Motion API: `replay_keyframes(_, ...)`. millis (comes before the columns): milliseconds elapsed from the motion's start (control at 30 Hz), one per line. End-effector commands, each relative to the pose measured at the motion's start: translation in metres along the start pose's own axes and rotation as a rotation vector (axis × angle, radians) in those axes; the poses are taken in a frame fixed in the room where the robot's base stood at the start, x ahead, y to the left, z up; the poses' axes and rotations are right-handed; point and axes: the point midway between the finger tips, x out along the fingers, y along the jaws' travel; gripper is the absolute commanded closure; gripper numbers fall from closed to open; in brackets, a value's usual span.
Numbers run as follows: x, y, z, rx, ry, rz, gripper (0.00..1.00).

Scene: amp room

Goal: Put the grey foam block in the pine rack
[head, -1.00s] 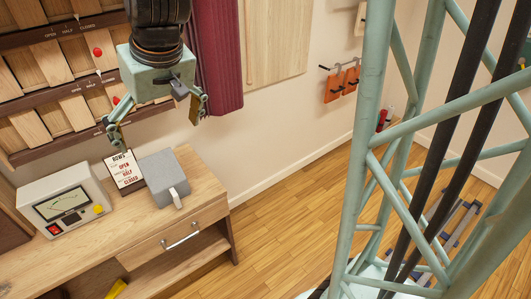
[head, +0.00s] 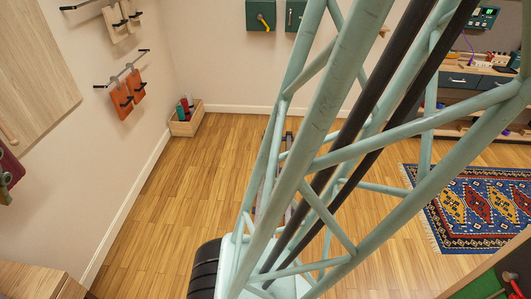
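The grey foam block is not in view now; a grey block with a light tab stood on the wooden cabinet in the earlier frame.
The corner of a wooden cabinet (head: 42,282) shows at bottom left. Orange holders (head: 125,95) hang on the left wall. A patterned rug (head: 485,207) lies at right, before a workbench (head: 470,80).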

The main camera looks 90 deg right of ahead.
Motion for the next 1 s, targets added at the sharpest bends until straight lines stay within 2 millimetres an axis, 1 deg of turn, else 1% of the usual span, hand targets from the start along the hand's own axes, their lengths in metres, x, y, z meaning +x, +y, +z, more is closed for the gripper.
replay_keyframes(33, -0.007, 0.001, 0.009, -0.001, 0.005, 0.003, 0.02)
replay_keyframes(200, -0.024, 0.004, 0.037, 0.000, 0.001, 0.013, 0.02)
replay_keyframes(400, -0.040, 0.007, 0.073, 0.002, -0.005, 0.026, 0.02)
replay_keyframes(533, -0.047, 0.009, 0.095, 0.005, -0.009, 0.033, 0.02)
replay_keyframes(733, -0.053, 0.012, 0.113, 0.008, -0.014, 0.042, 0.02)
replay_keyframes(1000, -0.055, 0.013, 0.117, 0.005, -0.014, 0.046, 0.02)
